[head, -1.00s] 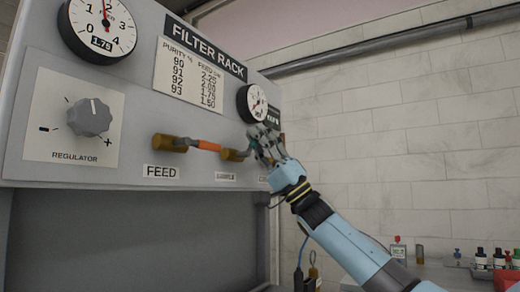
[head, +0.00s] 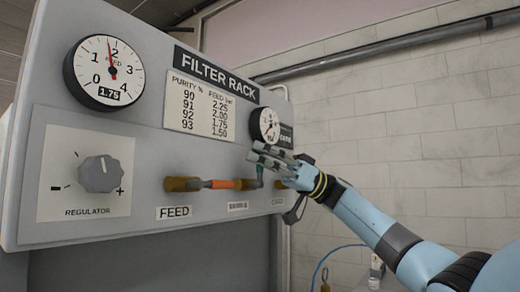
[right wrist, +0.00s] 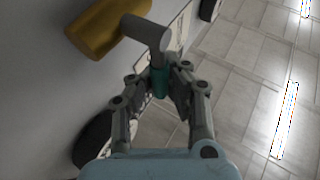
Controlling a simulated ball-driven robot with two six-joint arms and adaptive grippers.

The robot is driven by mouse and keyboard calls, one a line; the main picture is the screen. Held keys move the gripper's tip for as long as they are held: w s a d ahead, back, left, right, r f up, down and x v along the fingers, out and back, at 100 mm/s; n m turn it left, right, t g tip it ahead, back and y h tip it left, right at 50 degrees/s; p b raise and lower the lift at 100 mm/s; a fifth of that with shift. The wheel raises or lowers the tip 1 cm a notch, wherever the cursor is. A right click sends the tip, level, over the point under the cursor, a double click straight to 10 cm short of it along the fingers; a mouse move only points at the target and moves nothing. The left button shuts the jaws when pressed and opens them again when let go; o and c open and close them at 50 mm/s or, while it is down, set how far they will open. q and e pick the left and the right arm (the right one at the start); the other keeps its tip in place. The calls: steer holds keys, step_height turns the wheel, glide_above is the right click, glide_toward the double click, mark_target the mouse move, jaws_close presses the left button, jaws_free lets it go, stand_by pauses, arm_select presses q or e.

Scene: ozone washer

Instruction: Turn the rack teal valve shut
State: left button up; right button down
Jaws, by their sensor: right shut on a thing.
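The teal valve handle (right wrist: 158,84) sits between the fingers of my right gripper (right wrist: 161,76) in the right wrist view. It joins a grey T-shaped stem (right wrist: 150,33), beside a brass fitting (right wrist: 108,24). In the head view my right gripper (head: 262,158) is at the right end of the filter rack panel. A small teal part of the handle (head: 260,171) shows by its fingers, upright above the pipe line. The gripper is shut on the handle. My left gripper is in neither current view.
The rack panel (head: 70,145) carries a regulator knob (head: 100,174), a feed gauge (head: 104,73) reading 1.75 and a smaller gauge (head: 265,126) just above my gripper. An orange handle (head: 222,184) lies level on the line to the left. A tiled wall (head: 400,130) stands behind.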

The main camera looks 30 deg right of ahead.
steer(key=shift+a+f+g+h, duration=0.2)
steer(key=shift+f+g+h, duration=0.1)
steer(key=shift+f, duration=0.05)
steer(key=c, duration=1.8)
jaws_free()
steer(key=shift+c, duration=0.2)
steer(key=o, duration=0.5)
steer(key=shift+s+d, duration=0.15)
steer(key=shift+d, duration=0.3)
steer(key=shift+c, duration=0.2)
steer(key=shift+o, duration=0.7)
steer(key=shift+r, duration=0.1)
steer(key=shift+a+r, duration=0.1)
steer(key=shift+a, duration=0.15)
steer(key=v, duration=1.2)
